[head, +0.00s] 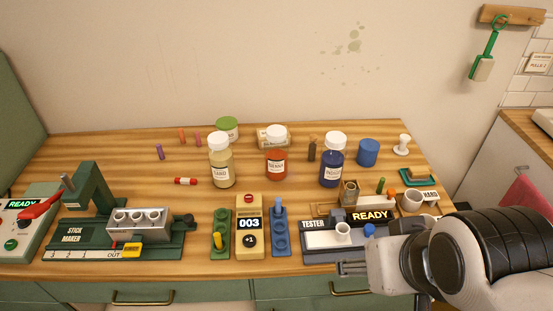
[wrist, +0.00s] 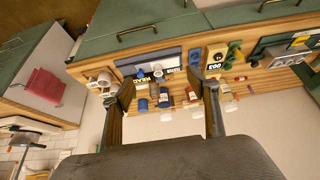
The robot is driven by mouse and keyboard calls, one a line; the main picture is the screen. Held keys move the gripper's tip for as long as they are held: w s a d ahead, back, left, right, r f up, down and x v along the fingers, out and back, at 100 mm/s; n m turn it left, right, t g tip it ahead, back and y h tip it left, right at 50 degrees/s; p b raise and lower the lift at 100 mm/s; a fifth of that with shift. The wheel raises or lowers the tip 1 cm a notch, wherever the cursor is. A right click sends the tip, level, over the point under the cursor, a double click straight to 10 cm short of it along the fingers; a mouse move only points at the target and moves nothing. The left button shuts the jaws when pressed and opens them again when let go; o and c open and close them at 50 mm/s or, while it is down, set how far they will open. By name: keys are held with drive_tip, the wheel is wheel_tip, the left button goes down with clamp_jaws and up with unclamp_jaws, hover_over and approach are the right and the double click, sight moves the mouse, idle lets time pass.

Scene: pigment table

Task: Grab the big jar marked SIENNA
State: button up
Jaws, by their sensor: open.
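The SIENNA jar (head: 276,165) is a reddish-brown jar with a white lid and a pale label. It stands upright at the middle back of the wooden table, between a cream jar (head: 222,169) and a dark blue jar (head: 332,167). My gripper (head: 352,268) is at the table's front right, by the tester, well apart from the jar. In the wrist view my gripper (wrist: 166,98) has its two fingers spread wide with nothing held. The jars show small and upside down beyond the fingers there.
A tester (head: 318,242) stands at front right near my gripper. A counter box (head: 249,238) sits between a green rack (head: 222,240) and a blue rack (head: 279,240). A stick maker (head: 90,235) is at left. A dark bottle (head: 312,150) stands between the SIENNA and blue jars.

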drive_tip(key=shift+w, duration=0.15)
drive_tip(key=w+d+r+n+t, duration=0.1)
drive_tip(key=w+t, duration=0.1)
drive_tip(key=w, duration=0.7)
drive_tip(key=w+d+r+n+t, duration=0.1)
drive_tip(key=w+d+t, duration=0.1)
drive_tip(key=w, duration=0.8)
drive_tip(key=w+d+r+t, duration=0.1)
drive_tip(key=w+t, duration=0.1)
drive_tip(key=w, duration=0.7)
drive_tip(key=n+t+y, duration=0.2)
drive_tip(key=n+y, duration=0.4)
drive_tip(key=y, duration=0.6)
hover_over(276, 154)
drive_tip(key=s+d, duration=0.3)
drive_tip(key=d, duration=0.2)
drive_tip(key=shift+w+d+f, duration=0.1)
drive_tip(key=shift+f, duration=2.85)
drive_tip(key=shift+w+d+f, duration=0.1)
drive_tip(key=shift+f, duration=2.8)
drive_tip(key=shift+a, duration=0.1)
